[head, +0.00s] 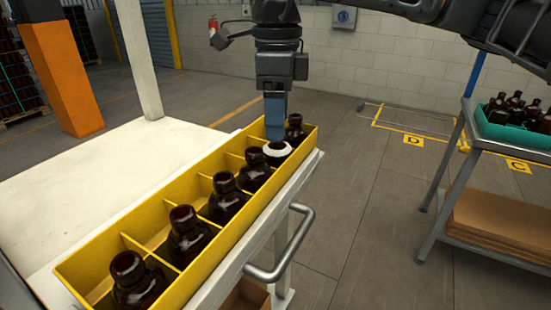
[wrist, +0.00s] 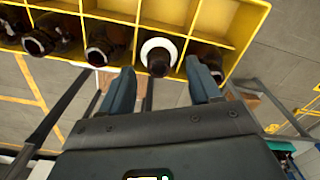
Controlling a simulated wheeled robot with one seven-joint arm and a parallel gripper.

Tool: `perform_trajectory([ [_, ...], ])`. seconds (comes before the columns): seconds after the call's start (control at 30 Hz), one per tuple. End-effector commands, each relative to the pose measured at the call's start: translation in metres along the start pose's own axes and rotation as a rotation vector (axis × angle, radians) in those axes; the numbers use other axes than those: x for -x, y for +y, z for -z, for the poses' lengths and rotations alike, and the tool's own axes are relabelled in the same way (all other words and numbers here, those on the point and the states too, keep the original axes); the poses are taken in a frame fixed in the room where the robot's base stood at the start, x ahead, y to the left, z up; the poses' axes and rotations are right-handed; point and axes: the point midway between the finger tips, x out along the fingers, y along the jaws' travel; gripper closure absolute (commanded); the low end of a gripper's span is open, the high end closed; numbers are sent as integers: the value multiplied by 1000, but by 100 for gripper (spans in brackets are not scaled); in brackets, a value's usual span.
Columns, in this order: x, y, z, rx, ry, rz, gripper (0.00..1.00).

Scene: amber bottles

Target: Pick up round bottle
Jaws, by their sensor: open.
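Several dark amber bottles stand upright in a row in a yellow divided crate (head: 92,252). One bottle has a white ring around its neck (head: 277,152); it also shows in the wrist view (wrist: 158,57). The others, such as the nearest bottle (head: 135,280), have no ring, and all look round-necked. My gripper (head: 276,136) points down just above the ringed bottle. In the wrist view my gripper (wrist: 160,72) is open and empty, with a finger to either side of the ringed bottle's neck. Whether the fingers touch it I cannot tell.
Bottles stand close on both sides of the ringed one, such as the far end bottle (head: 295,130). The crate sits on a white-topped cart (head: 130,150) with a metal handle (head: 285,255). A green tray (head: 510,135) of bottles stands on a right-hand cart.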

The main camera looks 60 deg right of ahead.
Motion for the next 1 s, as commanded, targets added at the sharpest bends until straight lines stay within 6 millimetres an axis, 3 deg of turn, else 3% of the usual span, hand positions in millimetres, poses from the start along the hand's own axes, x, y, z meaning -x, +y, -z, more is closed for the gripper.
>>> perform_trajectory([
  [0.3, -41, 2, 1, 0, 0, -4, 37],
  [0.63, -47, 2, 1, 0, -1, 0, 38],
  [1.0, -47, 2, 0, 1, -1, 0, 74],
])
